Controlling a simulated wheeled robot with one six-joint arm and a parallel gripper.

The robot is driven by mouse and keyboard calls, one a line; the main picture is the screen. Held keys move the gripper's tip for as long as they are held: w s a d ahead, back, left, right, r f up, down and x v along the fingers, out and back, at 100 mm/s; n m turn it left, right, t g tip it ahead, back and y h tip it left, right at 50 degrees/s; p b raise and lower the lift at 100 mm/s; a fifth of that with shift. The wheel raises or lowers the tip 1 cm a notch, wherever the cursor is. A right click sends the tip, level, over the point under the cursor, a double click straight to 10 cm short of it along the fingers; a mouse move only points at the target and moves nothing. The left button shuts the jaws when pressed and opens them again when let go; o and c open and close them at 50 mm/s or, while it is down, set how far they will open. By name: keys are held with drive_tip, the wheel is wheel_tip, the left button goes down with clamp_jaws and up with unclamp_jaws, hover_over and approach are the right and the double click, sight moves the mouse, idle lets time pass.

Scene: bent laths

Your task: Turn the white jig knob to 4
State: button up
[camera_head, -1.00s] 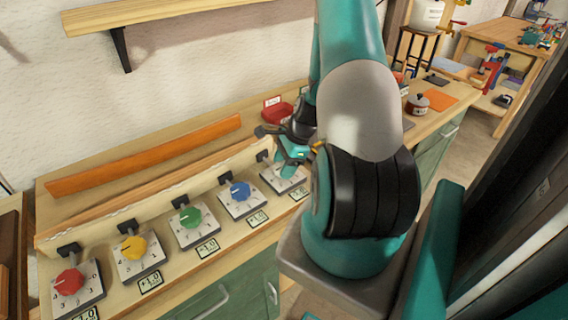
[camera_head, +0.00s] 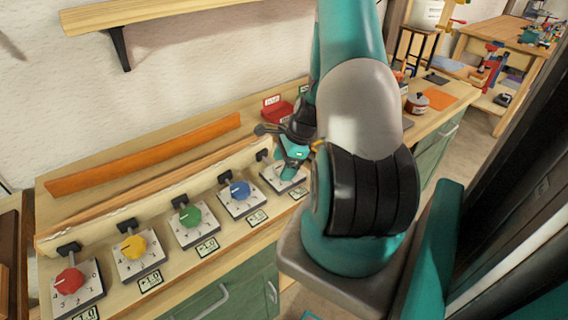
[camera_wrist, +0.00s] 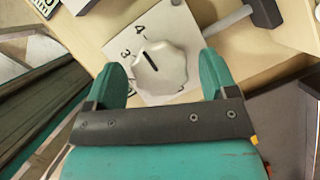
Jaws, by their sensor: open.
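The white jig knob (camera_wrist: 162,72) sits on its pale dial plate (camera_wrist: 178,24) in the wrist view. Its dark pointer mark aims up and left, between the printed 3 and 4. My gripper (camera_wrist: 161,62) is open, with one teal finger on each side of the knob. I cannot tell whether the fingers touch it. In the head view my gripper (camera_head: 292,157) is over the rightmost dial plate (camera_head: 277,181) of the row and hides most of the knob there.
Blue (camera_head: 240,191), green (camera_head: 190,217), yellow (camera_head: 134,246) and red (camera_head: 69,281) knobs stand in a row to the left. An orange lath (camera_head: 150,155) lies behind them. A red bin (camera_head: 277,109) stands beyond my gripper. In the wrist view a dark-headed clamp (camera_wrist: 265,12) is close to the right finger.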

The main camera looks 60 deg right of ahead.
drive_tip(key=b+v, duration=0.1)
drive_tip(key=v, duration=1.6)
drive_tip(key=shift+r+b, duration=0.2)
drive_tip(key=shift+b, duration=0.2)
drive_tip(key=shift+s+d, duration=0.15)
drive_tip(key=w+a+r+n+g, duration=0.1)
drive_tip(key=w+a+r+n, duration=0.2)
drive_tip(key=a+n, duration=0.45)
drive_tip(key=w+a+r+n, duration=0.2)
drive_tip(key=a+n, duration=0.2)
drive_tip(key=a, duration=0.6)
drive_tip(key=w+a+r+n+g, duration=0.1)
drive_tip(key=w+a+r+n, duration=0.2)
drive_tip(key=a+n, duration=0.4)
drive_tip(key=s+a+r+n, duration=0.1)
drive_tip(key=s+a+n, duration=0.5)
drive_tip(key=a, duration=0.3)
drive_tip(key=s+a+r+n+g+y, duration=0.1)
drive_tip(key=s+a+r+n, duration=0.1)
drive_tip(key=s+a+n, duration=0.4)
drive_tip(key=a+n, duration=0.3)
drive_tip(key=shift+a, duration=0.1)
